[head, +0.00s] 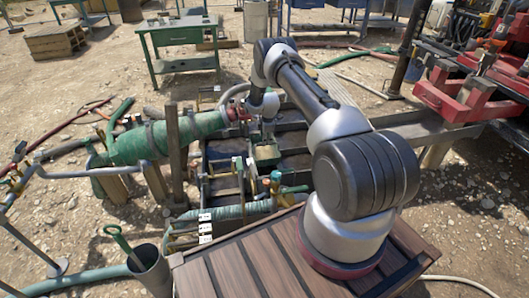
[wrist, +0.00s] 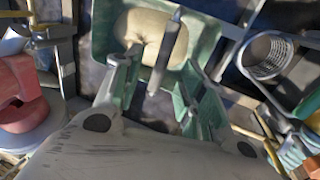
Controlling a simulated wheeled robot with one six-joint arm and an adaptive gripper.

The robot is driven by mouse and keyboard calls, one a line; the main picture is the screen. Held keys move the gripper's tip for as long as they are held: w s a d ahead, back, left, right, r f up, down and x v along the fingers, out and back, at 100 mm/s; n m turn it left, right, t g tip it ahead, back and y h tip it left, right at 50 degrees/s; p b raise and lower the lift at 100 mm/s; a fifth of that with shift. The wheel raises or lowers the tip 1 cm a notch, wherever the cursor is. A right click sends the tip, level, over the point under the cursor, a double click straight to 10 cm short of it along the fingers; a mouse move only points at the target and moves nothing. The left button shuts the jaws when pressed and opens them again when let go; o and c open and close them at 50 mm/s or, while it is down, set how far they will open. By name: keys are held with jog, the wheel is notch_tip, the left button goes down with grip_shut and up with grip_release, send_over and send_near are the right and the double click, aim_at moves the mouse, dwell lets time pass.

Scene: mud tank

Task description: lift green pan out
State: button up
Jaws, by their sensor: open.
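The green pan (head: 266,153) sits in the dark tank (head: 290,142), below my gripper in the head view. In the wrist view the green pan (wrist: 208,32) is at the top centre, with pale tan stuff in it. A grey bar (wrist: 166,52) stands up in front of the pan, between the fingers' lines. My gripper (wrist: 160,88) is open, its two fingers spread on either side of that bar, with nothing held. In the head view my gripper (head: 266,128) is over the pan; its fingertips are too small to make out.
A green wrapped pipe (head: 150,140) lies left of the tank. Hoses and valves (head: 262,190) run along the tank's near side. In the wrist view a wire-coil cup (wrist: 267,56) is at the right and a red part (wrist: 20,95) at the left.

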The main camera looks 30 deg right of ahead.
jog(key=x, duration=0.6)
jog(key=shift+a+f, duration=0.15)
jog(key=shift+a, duration=0.05)
grip_shut()
jog(key=shift+w, duration=0.1)
